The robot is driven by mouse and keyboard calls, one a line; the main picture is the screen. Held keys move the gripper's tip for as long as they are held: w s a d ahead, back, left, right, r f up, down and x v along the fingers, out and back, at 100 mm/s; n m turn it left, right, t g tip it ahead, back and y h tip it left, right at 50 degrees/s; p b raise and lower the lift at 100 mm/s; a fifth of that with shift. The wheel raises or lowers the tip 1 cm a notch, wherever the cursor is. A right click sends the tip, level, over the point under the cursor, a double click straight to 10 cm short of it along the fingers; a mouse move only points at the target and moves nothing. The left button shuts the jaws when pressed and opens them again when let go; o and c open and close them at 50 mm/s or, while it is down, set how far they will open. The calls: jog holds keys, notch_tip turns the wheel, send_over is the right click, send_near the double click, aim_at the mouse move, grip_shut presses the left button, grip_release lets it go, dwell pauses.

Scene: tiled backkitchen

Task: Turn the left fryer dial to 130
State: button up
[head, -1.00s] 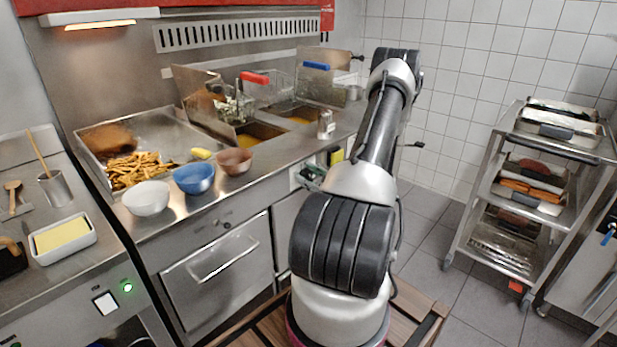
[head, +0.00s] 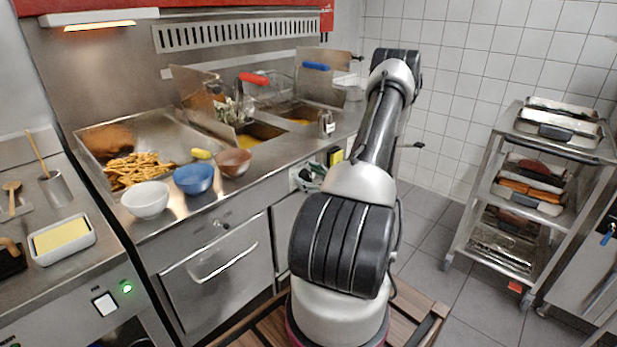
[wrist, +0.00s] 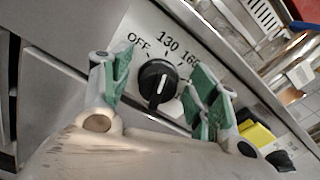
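The left fryer dial (wrist: 158,84) is a round black knob with a white mark on its ridge, set on a pale panel. In the wrist view the labels OFF, 130 and 160 sit around its upper side. In the head view my gripper (head: 308,179) is at the fryer front and the dial cannot be made out.
A yellow block (wrist: 257,133) and another black knob (wrist: 281,160) are right of the dial. Fryer baskets with red (head: 254,79) and blue (head: 316,66) handles are above. Bowls, including a blue one (head: 194,179), stand near the counter edge. A tray trolley (head: 480,190) stands right.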

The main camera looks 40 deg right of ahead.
jog(key=s, duration=1.2)
jog(key=shift+d, duration=0.45)
